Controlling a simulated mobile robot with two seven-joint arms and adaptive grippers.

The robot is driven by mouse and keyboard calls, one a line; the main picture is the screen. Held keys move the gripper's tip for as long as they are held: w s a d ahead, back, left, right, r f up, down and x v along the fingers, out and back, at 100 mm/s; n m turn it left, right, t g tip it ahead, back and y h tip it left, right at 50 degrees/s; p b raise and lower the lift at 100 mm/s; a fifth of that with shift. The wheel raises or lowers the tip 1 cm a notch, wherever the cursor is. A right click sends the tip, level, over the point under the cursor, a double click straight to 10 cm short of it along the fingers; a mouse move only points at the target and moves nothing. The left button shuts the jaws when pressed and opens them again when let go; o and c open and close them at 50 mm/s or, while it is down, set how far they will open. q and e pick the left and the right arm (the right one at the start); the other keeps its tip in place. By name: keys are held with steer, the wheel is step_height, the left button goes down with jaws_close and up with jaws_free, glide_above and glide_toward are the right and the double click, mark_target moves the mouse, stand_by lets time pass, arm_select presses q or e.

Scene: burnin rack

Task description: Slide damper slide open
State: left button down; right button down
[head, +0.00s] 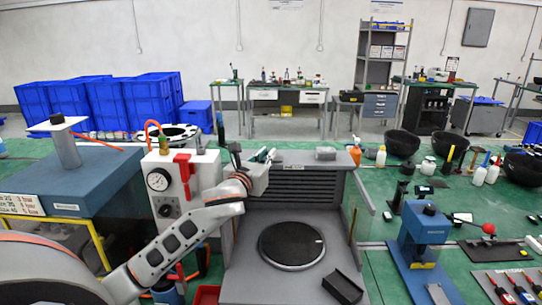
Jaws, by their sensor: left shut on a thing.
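A grey unit with a louvred back panel (312,187) and a round dark plate (291,245) on its base stands in the middle of the head view. My left arm reaches in from the lower left. My left gripper (264,156) is at the upper left edge of this unit, shut on a small part there that I take to be the damper slide. The gripper covers most of that part, so I cannot tell how far open the slide is. My right gripper is not in view.
A white panel with a gauge (158,180) and red lever stands close left of my arm. A black tray (343,286) lies at the unit's front right. A blue press (424,226) with a red-knobbed lever stands right. Bottles and black bowls (403,143) fill the back right.

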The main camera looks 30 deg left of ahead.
arm_select(q)
steer(key=shift+s+a, duration=0.5)
steer(key=shift+a, duration=0.35)
steer(key=c, duration=2)
jaws_free()
steer(key=shift+c, duration=0.2)
step_height(320, 180, up, 10)
steer(key=shift+c, duration=0.2)
